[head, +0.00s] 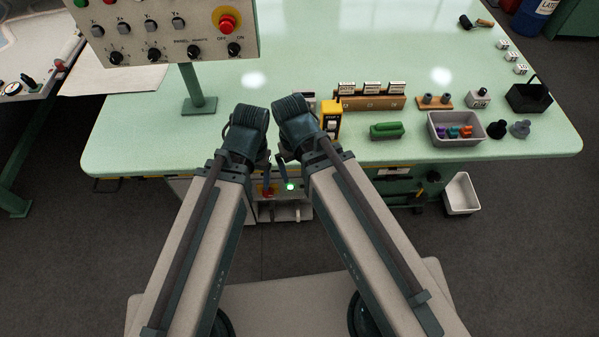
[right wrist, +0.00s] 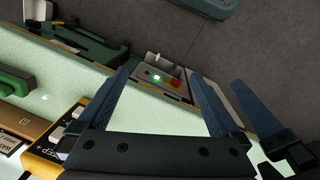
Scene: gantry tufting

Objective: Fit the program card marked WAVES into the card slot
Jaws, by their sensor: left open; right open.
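My right gripper (right wrist: 160,76) is open and empty in the right wrist view, close beside the left one. A front unit with a green light (right wrist: 158,78) and a red part shows between its fingers. I cannot make out the card slot for certain.
A yellow button box (head: 331,120) stands left of the rack. A green block (head: 386,130) and a grey tray (head: 458,138) with coloured pieces lie to the right. A control panel (head: 160,40) stands on a post at the back left.

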